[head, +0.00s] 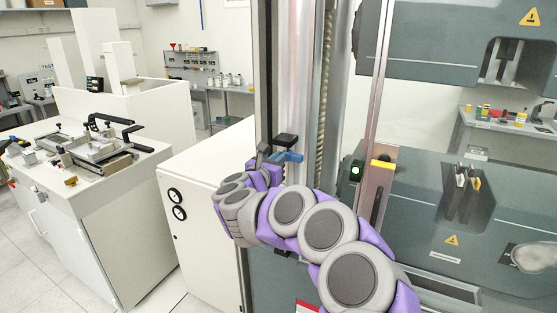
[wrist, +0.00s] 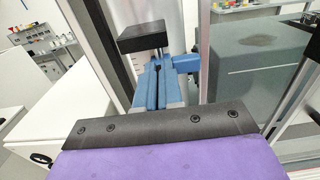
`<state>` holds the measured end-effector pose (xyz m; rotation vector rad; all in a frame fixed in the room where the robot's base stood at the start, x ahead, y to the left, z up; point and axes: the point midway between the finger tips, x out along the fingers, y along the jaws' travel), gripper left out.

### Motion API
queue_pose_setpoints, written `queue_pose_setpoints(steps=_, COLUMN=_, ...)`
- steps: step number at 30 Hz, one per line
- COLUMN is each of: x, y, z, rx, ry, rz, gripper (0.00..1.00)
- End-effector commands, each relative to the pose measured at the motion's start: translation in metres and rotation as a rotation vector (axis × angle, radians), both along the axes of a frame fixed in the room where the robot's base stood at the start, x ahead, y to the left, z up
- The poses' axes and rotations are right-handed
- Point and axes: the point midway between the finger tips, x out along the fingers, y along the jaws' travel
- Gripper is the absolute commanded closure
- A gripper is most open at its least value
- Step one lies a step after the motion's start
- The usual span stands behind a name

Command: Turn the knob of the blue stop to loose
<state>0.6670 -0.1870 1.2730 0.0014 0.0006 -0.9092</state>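The blue stop (head: 288,157) sits on the upright column of the testing machine, near the picture's middle in the head view. Its black knob (head: 286,141) is a flat block above it. In the wrist view the knob (wrist: 143,37) stands on a short metal stem over the blue stop (wrist: 187,63), straight ahead. My gripper (head: 263,157) is beside the stop, to its left in the head view. A dark, bolted edge and purple cover of my gripper (wrist: 160,122) fill the lower wrist view. Its fingertip gap is hidden, and I cannot tell whether it touches the stop.
The machine's rails and threaded screw (head: 324,60) rise close behind my gripper. A white cabinet (head: 205,190) is left of the column. A white bench (head: 110,205) with clamps stands farther left. The grey machine body (head: 425,225) is at right.

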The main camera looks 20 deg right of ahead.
Motion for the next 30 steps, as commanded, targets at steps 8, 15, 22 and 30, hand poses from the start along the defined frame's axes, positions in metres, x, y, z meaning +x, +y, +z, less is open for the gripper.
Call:
queue_pose_setpoints(steps=8, x=0.001, y=0.001, z=0.0002, rx=-0.001, ry=0.0, rz=0.003, gripper=1.0)
queue_pose_setpoints(steps=15, x=0.0016, y=0.0012, z=0.0004, rx=-0.016, ry=0.019, rz=0.003, gripper=1.0)
queue_pose_setpoints(steps=22, x=0.0032, y=0.002, z=0.0002, rx=-0.083, ry=0.107, rz=0.003, gripper=1.0)
queue_pose_setpoints(steps=30, x=0.006, y=0.0044, z=0.0005, rx=-0.226, ry=0.289, rz=0.004, gripper=1.0)
